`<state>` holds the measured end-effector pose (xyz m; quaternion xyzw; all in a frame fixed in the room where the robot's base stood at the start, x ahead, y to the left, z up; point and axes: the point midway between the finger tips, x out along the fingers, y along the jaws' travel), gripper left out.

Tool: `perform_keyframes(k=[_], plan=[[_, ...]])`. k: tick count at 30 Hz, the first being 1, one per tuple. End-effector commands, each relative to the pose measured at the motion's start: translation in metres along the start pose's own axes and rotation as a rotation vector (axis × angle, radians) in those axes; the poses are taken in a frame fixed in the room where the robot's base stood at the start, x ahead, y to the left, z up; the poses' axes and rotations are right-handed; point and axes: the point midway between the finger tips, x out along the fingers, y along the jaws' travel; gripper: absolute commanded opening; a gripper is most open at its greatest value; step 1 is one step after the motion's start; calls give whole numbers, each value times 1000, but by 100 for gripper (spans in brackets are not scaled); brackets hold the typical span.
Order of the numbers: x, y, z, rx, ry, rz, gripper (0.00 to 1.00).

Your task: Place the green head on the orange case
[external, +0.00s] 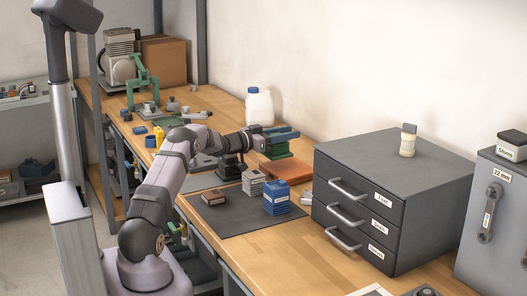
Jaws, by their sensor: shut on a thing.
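The green head (280,147) is at the end of my arm, near the middle of the external view. My gripper (267,139) is shut on it; the fingertips are small and partly hidden. The orange case (287,171) is a flat block on the bench, just below the green head in the picture and left of the drawer cabinet. The head shows right above the case's far edge. I cannot tell whether they touch or how high the head is.
A dark mat (238,221) holds a blue block-like unit (276,198), a grey one (252,183) and a small brown box (214,197). A dark drawer cabinet (370,210) stands close on the right. A white jug (259,108) stands behind my gripper.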

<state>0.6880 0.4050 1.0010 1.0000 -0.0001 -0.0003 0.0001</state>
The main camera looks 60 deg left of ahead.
Motion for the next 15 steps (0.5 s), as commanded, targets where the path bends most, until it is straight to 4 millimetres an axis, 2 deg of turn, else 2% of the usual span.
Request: perform_keyframes(k=[2, 11, 15], plan=[[0, 0, 0, 1, 4, 1, 0], [0, 0, 31, 0, 4, 1, 0], [0, 0, 34, 2, 6, 0, 0]])
